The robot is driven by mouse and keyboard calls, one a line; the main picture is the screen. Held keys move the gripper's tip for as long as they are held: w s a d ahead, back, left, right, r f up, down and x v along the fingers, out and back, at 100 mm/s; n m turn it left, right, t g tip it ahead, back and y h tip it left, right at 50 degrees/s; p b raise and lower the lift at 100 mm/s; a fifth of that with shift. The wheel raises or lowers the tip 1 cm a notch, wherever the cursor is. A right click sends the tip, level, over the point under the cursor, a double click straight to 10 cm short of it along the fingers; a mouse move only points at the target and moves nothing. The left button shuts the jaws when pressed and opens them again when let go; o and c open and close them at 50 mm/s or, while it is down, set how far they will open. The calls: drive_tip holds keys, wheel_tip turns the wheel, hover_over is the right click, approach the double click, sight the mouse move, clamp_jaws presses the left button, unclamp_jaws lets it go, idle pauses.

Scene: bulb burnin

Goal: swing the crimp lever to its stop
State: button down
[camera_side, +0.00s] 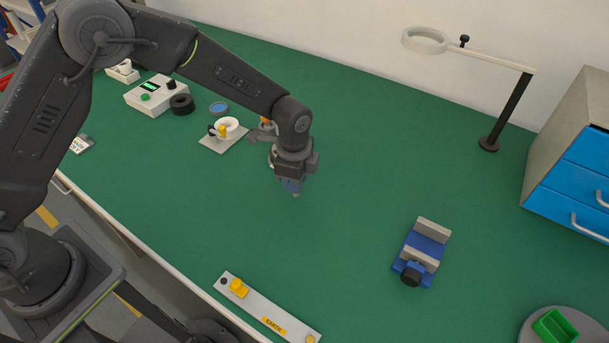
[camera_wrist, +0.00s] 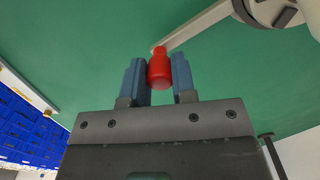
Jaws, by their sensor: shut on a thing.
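The crimp lever shows in the wrist view as a pale bar (camera_wrist: 198,24) running up and right to a round hub with a dark disc (camera_wrist: 272,10). Its red grip (camera_wrist: 159,72) sits between the blue fingertips of my gripper (camera_wrist: 158,82), which is shut on it. In the side view my gripper (camera_side: 292,190) points down over the green mat, and the lever is mostly hidden behind it and my wrist. A small orange part and a grey piece show just behind my wrist there. I cannot tell how far the lever is from its stop.
A blue vise (camera_side: 420,252) stands to the right. An earth bar (camera_side: 262,310) lies at the front edge. A white fixture (camera_side: 224,136), dark ring (camera_side: 182,104) and meter box (camera_side: 155,95) are at the back left. A magnifier stand (camera_side: 490,143) and drawers (camera_side: 575,175) are at right.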

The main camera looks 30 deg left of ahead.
drive_tip(key=shift+s+a+m, duration=0.3)
drive_tip(key=shift+a+m, duration=0.05)
drive_tip(key=shift+m, duration=0.05)
drive_tip(key=c, duration=0.9)
unclamp_jaws()
wheel_tip(320, 180, up, 14)
drive_tip(key=shift+f, duration=0.1)
